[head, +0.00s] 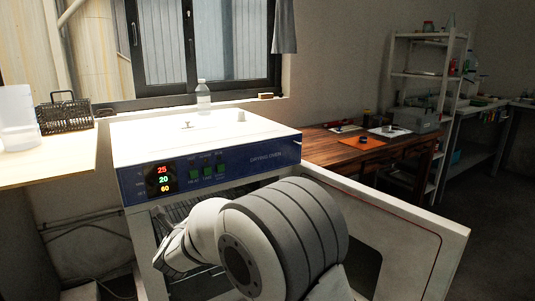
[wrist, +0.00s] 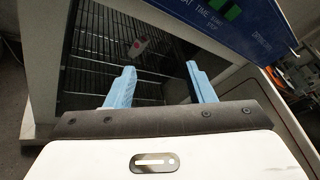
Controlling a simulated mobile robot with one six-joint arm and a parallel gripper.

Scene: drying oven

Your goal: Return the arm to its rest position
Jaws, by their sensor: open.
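My gripper (wrist: 162,88) shows in the wrist view with its two light-blue fingers spread apart and nothing between them. It is at the open front of the drying oven (head: 215,165), tilted relative to it. In the head view my arm's white links cover much of the oven opening and hide the gripper's fingers. Inside the oven, a small pale item with a red mark (wrist: 138,46) lies on the wire rack (wrist: 95,50), beyond the fingertips and apart from them.
The oven door (head: 405,235) stands open to the right, close beside my arm. A pale table (head: 60,165) with a wire basket (head: 66,113) is at the left. A wooden bench (head: 345,152) and shelves (head: 400,75) stand behind at the right. Open floor shows at far right.

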